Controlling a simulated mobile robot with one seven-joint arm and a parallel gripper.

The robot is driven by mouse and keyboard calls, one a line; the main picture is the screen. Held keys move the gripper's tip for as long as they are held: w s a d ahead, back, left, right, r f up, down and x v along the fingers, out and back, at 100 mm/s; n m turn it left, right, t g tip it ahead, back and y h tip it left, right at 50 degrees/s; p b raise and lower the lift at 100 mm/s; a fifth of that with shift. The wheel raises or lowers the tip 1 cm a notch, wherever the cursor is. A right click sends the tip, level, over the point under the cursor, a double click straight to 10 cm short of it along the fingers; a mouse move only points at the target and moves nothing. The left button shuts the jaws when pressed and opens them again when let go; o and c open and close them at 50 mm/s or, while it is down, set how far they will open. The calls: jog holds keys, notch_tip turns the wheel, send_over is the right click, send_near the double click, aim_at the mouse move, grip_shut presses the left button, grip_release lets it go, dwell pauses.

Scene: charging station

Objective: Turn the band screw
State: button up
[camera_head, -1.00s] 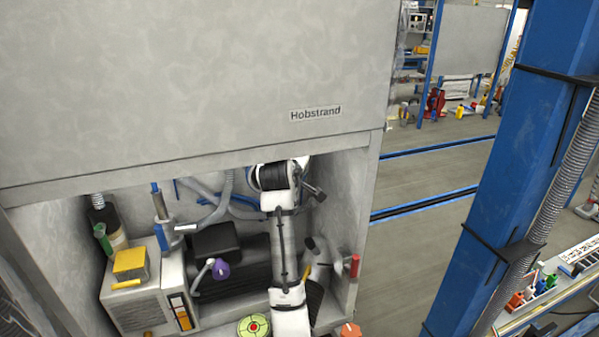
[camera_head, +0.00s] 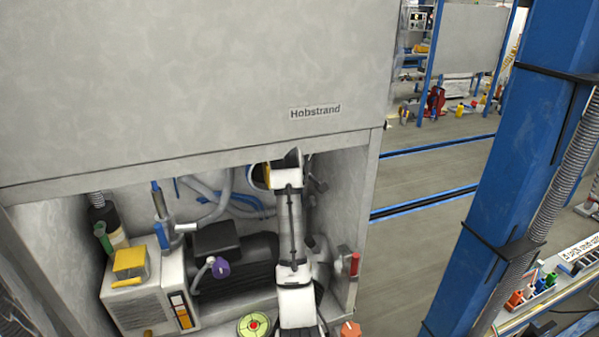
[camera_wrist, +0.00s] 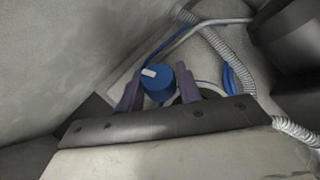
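In the wrist view a blue knob-like piece (camera_wrist: 158,86) with a white mark on top stands between the two dark purple fingers of my gripper (camera_wrist: 158,82). It may be the band screw, but I cannot tell for sure. The fingers are apart, one on each side of it. The gaps are narrow, and I cannot make out contact. In the head view my arm reaches into the lower opening of the grey cabinet (camera_head: 250,80), and my fingers and the blue piece are hidden there.
A black motor-like unit (camera_head: 240,262) fills the middle of the opening. A beige box (camera_head: 140,300) with a yellow block (camera_head: 130,262) stands left. A red-handled part (camera_head: 354,264) is at the right wall. Ribbed hoses (camera_wrist: 205,35) and a dark cylinder (camera_wrist: 290,40) lie close to my gripper.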

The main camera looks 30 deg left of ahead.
jog(key=o, duration=0.3)
jog(key=shift+o, duration=0.2)
jog(key=shift+f, duration=0.1)
